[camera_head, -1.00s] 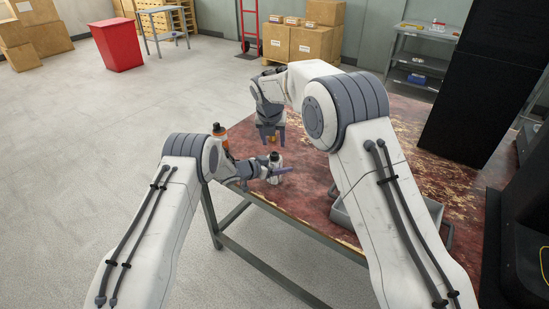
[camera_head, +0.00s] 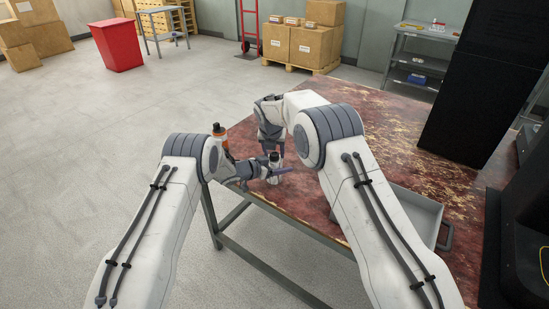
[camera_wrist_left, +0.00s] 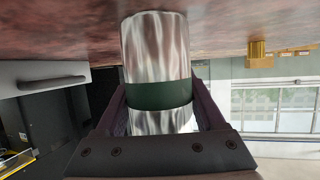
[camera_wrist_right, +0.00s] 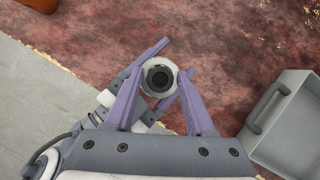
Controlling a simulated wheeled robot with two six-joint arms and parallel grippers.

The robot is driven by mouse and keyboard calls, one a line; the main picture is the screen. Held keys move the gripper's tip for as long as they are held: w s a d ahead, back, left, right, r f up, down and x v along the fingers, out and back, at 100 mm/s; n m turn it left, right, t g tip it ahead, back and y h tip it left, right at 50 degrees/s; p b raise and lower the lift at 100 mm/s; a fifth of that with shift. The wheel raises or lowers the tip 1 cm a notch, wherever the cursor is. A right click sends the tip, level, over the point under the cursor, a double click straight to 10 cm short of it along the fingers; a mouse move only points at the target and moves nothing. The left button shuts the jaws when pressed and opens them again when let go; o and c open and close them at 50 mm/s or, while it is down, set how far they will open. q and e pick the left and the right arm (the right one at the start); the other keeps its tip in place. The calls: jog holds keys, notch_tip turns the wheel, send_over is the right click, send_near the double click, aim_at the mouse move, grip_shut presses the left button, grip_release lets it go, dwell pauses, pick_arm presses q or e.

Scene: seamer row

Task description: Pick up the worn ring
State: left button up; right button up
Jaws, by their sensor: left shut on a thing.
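A shiny metal cylinder (camera_wrist_left: 157,50) with a dark green band (camera_wrist_left: 158,95) is held by my left gripper (camera_wrist_left: 158,108), which is shut on it. In the right wrist view the cylinder's round end (camera_wrist_right: 159,77) shows a pale rim around a dark centre. My right gripper (camera_wrist_right: 160,88) is open, pointing down, with one finger on each side of that end. In the head view my right gripper (camera_head: 271,148) is directly above the cylinder's dark top (camera_head: 274,157), near my left gripper (camera_head: 272,172). I cannot tell which part is the worn ring.
The worn red table (camera_head: 385,130) carries a grey tray (camera_head: 418,209) with a handle at right. An orange bottle (camera_head: 220,140) with a black cap stands at the table's left edge, near my left arm. A tall black cabinet (camera_head: 490,80) stands at right.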

aim_at(274, 154)
pick_arm(q)
jog(key=shift+r, duration=0.1)
pick_arm(e)
jog(key=shift+s+f, duration=0.15)
jog(key=shift+f, duration=0.2)
grip_shut()
notch_tip(274, 154, up, 10)
jog(key=shift+r, duration=0.2)
pick_arm(q)
jog(key=o, duration=1.5)
